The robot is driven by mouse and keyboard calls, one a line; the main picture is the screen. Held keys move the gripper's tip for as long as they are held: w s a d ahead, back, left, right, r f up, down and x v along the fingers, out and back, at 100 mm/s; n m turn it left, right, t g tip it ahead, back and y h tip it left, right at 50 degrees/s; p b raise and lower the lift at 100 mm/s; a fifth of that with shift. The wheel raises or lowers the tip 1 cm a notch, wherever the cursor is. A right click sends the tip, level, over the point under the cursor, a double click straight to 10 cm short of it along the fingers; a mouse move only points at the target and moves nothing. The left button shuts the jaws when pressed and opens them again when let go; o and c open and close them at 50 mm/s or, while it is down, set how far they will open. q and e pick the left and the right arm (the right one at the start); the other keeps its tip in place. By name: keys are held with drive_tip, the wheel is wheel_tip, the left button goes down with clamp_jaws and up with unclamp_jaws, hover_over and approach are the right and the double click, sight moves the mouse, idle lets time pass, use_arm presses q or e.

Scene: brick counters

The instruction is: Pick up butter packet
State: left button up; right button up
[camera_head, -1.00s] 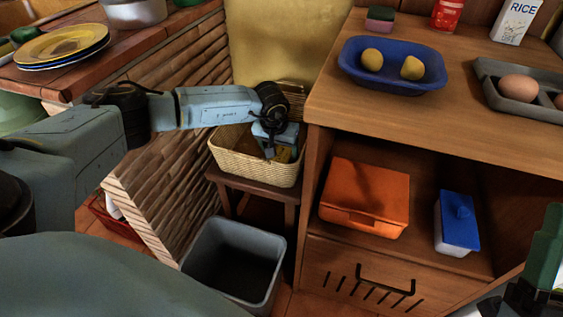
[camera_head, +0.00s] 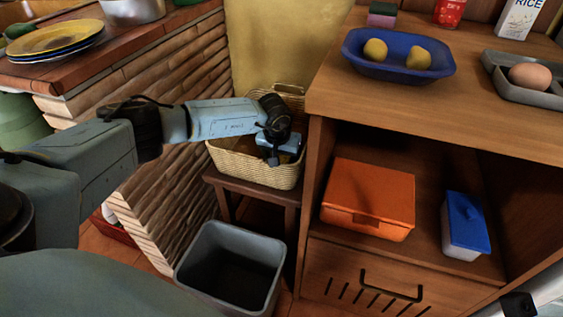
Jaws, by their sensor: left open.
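My left gripper (camera_head: 274,156) is open and reaches down into the woven basket (camera_head: 238,163), inside its rim. A small yellowish patch (camera_head: 286,158) shows in the basket beside the gripper. It may be the butter packet, but the gripper and wrist hide most of it, and I cannot tell its shape or whether the fingers touch it. My right gripper is not clearly in view.
The basket stands on a small wooden stool (camera_head: 243,186) beside the wooden cabinet (camera_head: 400,103). A grey bin (camera_head: 272,265) is below. An orange box (camera_head: 369,195) and a blue-lidded container (camera_head: 465,226) sit on the shelf. A blue dish (camera_head: 397,71) is on top.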

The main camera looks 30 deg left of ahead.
use_arm(q)
drive_tip(key=shift+f, duration=0.25)
idle(0.4)
drive_tip(key=c, duration=1.2)
